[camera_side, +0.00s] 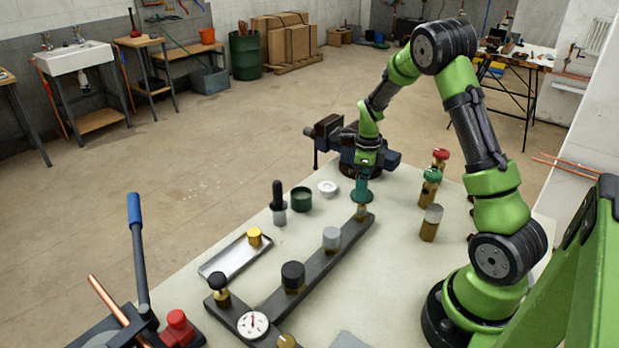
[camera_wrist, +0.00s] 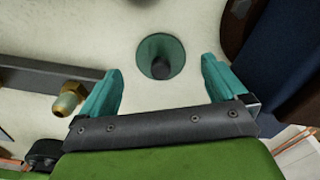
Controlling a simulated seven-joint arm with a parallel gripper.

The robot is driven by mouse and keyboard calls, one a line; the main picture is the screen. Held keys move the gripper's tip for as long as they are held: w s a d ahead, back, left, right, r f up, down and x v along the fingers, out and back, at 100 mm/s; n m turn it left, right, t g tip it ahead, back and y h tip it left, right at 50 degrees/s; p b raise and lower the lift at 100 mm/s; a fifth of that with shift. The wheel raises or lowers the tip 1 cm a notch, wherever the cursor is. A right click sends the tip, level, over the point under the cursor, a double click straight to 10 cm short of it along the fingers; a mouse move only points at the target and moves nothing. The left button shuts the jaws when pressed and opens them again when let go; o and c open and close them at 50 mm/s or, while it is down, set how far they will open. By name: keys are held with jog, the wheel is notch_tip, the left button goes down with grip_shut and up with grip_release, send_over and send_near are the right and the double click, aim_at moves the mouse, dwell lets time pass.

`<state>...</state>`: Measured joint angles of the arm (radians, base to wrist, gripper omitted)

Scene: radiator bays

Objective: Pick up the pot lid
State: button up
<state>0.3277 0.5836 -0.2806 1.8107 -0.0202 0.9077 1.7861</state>
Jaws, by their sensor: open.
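In the wrist view a round green piece with a dark knob (camera_wrist: 161,58), which looks like the pot lid, shows beyond and between my fingertips. My gripper (camera_wrist: 162,70) has its two teal fingers wide apart with nothing between them. In the side view my gripper (camera_side: 361,192) points down near the far end of the dark bar (camera_side: 268,309). I cannot clearly match the lid in the side view. A dark green pot (camera_side: 302,199) and a white round piece (camera_side: 328,187) stand left of my gripper there.
A brass fitting (camera_wrist: 69,98) on the bar's end sits just left of my left finger. A vise (camera_side: 332,130) stands close behind my gripper. A black-handled piece (camera_side: 278,197), a metal tray (camera_side: 228,262) and several brass parts (camera_side: 430,222) stand around.

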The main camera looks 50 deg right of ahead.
jog(key=shift+f, duration=1.25)
jog(key=c, duration=1.1)
